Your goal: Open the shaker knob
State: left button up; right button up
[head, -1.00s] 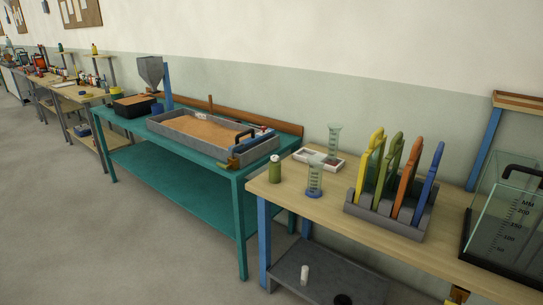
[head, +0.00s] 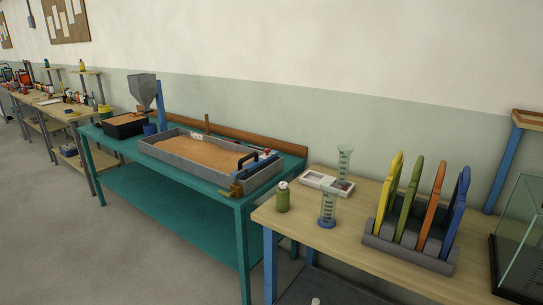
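Neither of my grippers is in the head view. I cannot make out a part that is clearly a shaker knob. A small green container (head: 283,198) with a pale top stands upright at the left end of the wooden table (head: 345,245); I cannot tell whether it is the shaker. A grey hopper (head: 143,90) on a blue post stands at the back of the teal table (head: 215,205), and no knob can be made out on it.
A grey sand tray (head: 205,160) and a black sand box (head: 124,125) are on the teal table. The wooden table holds graduated cylinders (head: 327,210), a rack of coloured paddles (head: 410,250) and a glass tank (head: 520,240). Grey floor (head: 120,250) is clear at the left.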

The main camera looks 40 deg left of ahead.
aim_at(283, 185)
jog(key=i+j+z, duration=0.2)
jog(key=j, duration=1.2)
jog(key=j+z, duration=0.15)
jog(key=j, duration=1.25)
